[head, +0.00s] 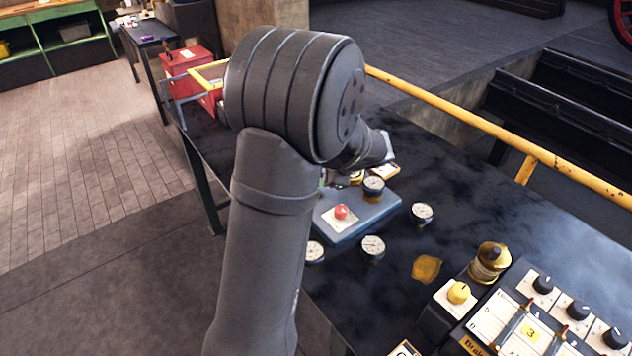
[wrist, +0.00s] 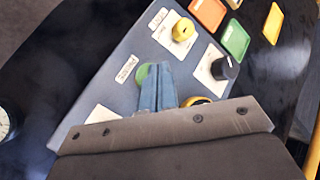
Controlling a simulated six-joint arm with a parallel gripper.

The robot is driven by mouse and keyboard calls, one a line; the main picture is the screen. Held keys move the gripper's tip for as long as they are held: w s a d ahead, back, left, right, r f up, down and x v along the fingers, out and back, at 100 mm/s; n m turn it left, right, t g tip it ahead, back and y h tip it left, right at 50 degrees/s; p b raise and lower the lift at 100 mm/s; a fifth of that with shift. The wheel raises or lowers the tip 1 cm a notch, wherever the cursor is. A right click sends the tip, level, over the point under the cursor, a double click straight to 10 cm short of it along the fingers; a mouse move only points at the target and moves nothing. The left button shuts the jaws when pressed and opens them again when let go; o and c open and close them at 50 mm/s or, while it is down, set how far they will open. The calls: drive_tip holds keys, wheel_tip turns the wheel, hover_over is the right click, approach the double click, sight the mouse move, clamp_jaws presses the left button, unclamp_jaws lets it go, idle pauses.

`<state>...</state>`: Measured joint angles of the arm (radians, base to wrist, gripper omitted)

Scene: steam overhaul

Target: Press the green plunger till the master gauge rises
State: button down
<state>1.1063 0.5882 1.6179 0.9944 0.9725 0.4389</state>
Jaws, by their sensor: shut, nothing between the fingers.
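The green plunger (wrist: 142,74) shows as a round green cap in the wrist view, partly hidden behind my fingers. My gripper (wrist: 160,68) is shut and empty, with its blue-grey fingertips right over or beside the plunger. I cannot tell whether they touch it. The plunger sits on a blue-grey panel (wrist: 100,92), which also shows in the head view (head: 334,228). There my arm hides the plunger and my fingers. A round gauge (head: 373,187) stands on the panel's right end. Its reading is too small to make out, and I cannot tell which gauge is the master.
The panel carries a yellow knob (wrist: 183,30), a black knob (wrist: 222,68) and a red button (head: 341,212). Loose gauges (head: 421,213) (head: 373,247) lie on the dark table nearby. A brass piece (head: 489,262) and a control box stand at right. A yellow rail (head: 450,117) runs behind.

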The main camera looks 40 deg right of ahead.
drive_tip(key=shift+f, duration=0.4)
drive_tip(key=shift+f, duration=1.3)
idle(1.0)
idle(0.4)
drive_tip(key=shift+r, duration=1.75)
drive_tip(key=shift+r, duration=2.5)
drive_tip(key=shift+f, duration=0.1)
wheel_tip(320, 180, up, 4)
